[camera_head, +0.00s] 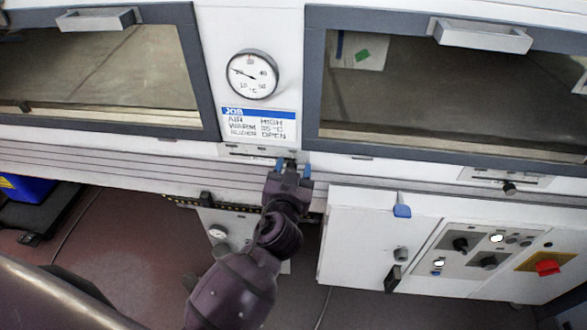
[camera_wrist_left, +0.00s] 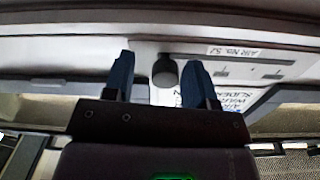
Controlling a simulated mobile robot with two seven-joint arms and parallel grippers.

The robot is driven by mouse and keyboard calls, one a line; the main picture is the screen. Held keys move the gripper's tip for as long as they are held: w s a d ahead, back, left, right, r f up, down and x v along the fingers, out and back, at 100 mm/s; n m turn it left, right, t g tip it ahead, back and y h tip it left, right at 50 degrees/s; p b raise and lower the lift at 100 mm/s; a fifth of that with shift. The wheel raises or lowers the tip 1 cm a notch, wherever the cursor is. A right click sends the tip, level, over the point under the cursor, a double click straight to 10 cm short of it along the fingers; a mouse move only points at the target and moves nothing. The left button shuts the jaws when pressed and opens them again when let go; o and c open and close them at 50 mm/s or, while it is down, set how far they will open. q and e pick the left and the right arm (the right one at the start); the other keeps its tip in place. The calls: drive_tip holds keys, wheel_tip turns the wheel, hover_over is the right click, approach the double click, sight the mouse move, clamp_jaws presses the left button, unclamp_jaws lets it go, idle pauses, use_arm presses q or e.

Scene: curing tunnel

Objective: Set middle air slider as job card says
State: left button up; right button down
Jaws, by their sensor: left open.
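The job card (camera_head: 258,124) hangs below the round dial, with a blue JOB header; it seems to read AIR HIGH, a WARM temperature and SLIDER OPEN. Just below it is the middle air slider plate (camera_head: 250,152), partly hidden by my left gripper (camera_head: 293,167). In the left wrist view the dark round slider knob (camera_wrist_left: 165,70) sits at the left end of the slot, between the blue fingertips of my open left gripper (camera_wrist_left: 160,80). A gap shows on both sides of the knob, so the fingers are not closed on it. My right gripper is not seen.
The dial (camera_head: 252,74) sits between two framed windows with handles (camera_head: 95,19) (camera_head: 480,35). Another slider knob (camera_head: 510,188) is at the right. Below stands a white cabinet with a control panel (camera_head: 478,245) and red switch (camera_head: 547,267). A blue bin (camera_head: 25,187) is at left.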

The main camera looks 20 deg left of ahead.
use_arm(q)
drive_tip(key=b+v, duration=0.1)
drive_tip(key=v, duration=0.9)
drive_tip(key=shift+s+b, duration=0.3)
drive_tip(key=shift+s, duration=0.05)
drive_tip(key=s+a+f+m+g+h, duration=0.1)
drive_tip(key=s+f+g+h, duration=0.1)
drive_tip(key=f, duration=0.4)
drive_tip(key=s+a+f+m+g+h, duration=0.2)
drive_tip(key=f, duration=0.3)
drive_tip(key=s+a+f+n+g+p, duration=0.1)
drive_tip(key=s+a+f+g, duration=0.1)
drive_tip(key=s+a+f, duration=0.5)
drive_tip(key=shift+s+a+f+g+p, duration=0.35)
drive_tip(key=shift+s+a, duration=0.3)
drive_tip(key=shift+s, duration=0.55)
